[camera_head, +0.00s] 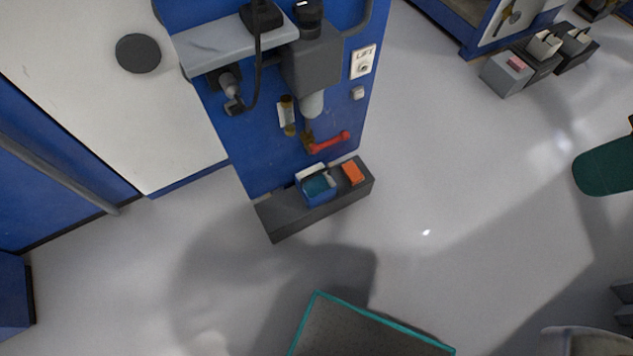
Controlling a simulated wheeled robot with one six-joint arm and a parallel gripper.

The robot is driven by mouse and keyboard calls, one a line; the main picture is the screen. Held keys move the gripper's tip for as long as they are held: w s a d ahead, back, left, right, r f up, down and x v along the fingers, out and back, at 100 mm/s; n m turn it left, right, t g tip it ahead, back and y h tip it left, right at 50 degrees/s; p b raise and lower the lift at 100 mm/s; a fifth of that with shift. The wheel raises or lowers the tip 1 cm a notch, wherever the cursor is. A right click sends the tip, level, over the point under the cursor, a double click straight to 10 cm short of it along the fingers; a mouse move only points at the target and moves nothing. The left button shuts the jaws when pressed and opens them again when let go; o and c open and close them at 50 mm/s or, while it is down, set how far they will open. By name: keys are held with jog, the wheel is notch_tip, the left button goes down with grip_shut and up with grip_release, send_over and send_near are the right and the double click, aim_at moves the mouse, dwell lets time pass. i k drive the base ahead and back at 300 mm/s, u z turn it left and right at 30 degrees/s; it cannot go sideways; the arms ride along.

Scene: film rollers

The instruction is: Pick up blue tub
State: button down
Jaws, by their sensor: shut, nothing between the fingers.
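The blue tub (317,195) is a small open box with a pale rim and a teal inside. It sits upright on a low dark grey ledge (292,223) at the foot of a blue machine panel, near the middle of the head view. An orange block (352,173) lies on the same ledge just right of the tub, with a small gap between them. My gripper is not in view, so its place relative to the tub cannot be seen.
The blue machine (275,172) rises behind the ledge, with a grey shelf (235,42) and a red handle (329,141) jutting out above. Grey bins (506,74) stand at the upper right. A teal-edged grey surface (360,332) is at the bottom. Floor right of the ledge is clear.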

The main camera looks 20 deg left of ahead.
aim_at(315, 184)
jog(key=u, duration=2.2)
jog(key=i, duration=0.85)
jog(key=z, duration=2.2)
